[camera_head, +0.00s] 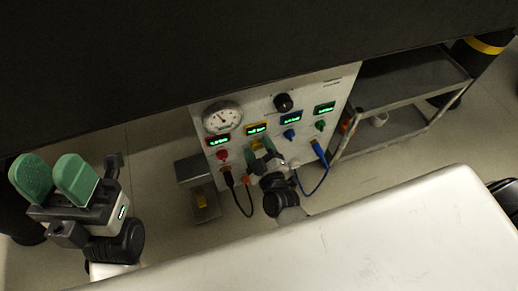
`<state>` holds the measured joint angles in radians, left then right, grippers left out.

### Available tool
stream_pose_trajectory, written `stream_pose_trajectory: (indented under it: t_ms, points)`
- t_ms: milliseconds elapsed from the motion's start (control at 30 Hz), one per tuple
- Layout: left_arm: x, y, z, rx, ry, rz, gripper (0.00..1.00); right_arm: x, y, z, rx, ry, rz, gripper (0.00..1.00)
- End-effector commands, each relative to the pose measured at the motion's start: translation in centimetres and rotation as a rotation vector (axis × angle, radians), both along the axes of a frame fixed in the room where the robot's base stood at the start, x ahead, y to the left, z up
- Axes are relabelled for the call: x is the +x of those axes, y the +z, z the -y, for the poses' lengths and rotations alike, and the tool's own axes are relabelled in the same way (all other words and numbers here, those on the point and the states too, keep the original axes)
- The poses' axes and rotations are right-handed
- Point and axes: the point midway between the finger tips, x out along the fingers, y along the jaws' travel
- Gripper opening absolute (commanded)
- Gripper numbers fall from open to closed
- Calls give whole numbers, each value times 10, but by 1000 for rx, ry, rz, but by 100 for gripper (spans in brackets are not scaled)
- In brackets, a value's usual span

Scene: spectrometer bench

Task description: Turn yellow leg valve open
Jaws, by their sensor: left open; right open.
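The valve panel (262,102) stands upright behind the white surface, with red, yellow, blue and green framed displays. The yellow-framed display (256,129) is second from the left. The yellow valve (257,144) sits just below it, a small yellow patch mostly hidden by my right gripper. My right gripper (262,147) is open, its green fingertips at the panel on either side of that patch; I cannot tell whether they touch it. My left gripper (52,178) is open and empty at the far left, away from the panel, with its green fingers pointing up.
The red valve (222,155), blue valve (289,134) and green valve (320,125) flank the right gripper. Black and blue cables (318,180) hang from the panel. A metal cart (405,95) stands right. The white surface (350,240) fills the foreground; a dark overhang (200,50) covers the top.

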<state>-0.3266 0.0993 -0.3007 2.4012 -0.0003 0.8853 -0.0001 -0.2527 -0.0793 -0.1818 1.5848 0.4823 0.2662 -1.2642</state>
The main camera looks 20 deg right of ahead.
Motion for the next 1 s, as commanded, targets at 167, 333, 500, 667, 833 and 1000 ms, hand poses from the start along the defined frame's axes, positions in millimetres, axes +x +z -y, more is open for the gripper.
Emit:
stream_pose_trajectory:
  t_ms: [167,333,500,667,833,1000]
  points:
    - [0,0,0,0,0,0,43,0,0,0,0,0,0,45]
    - [0,0,0,0,0,1,43,0,0,0,0,0,0,19]
    - [0,1,0,0,0,1,43,0,0,0,1,0,0,8]
    - [-1,4,0,-2,0,7,43,0,0,0,23,1,-1,8]
    - [-3,8,-1,-6,0,0,43,0,2,0,92,1,-4,8]
    - [-4,15,-1,-5,1,-15,43,-1,3,0,215,1,-9,8]
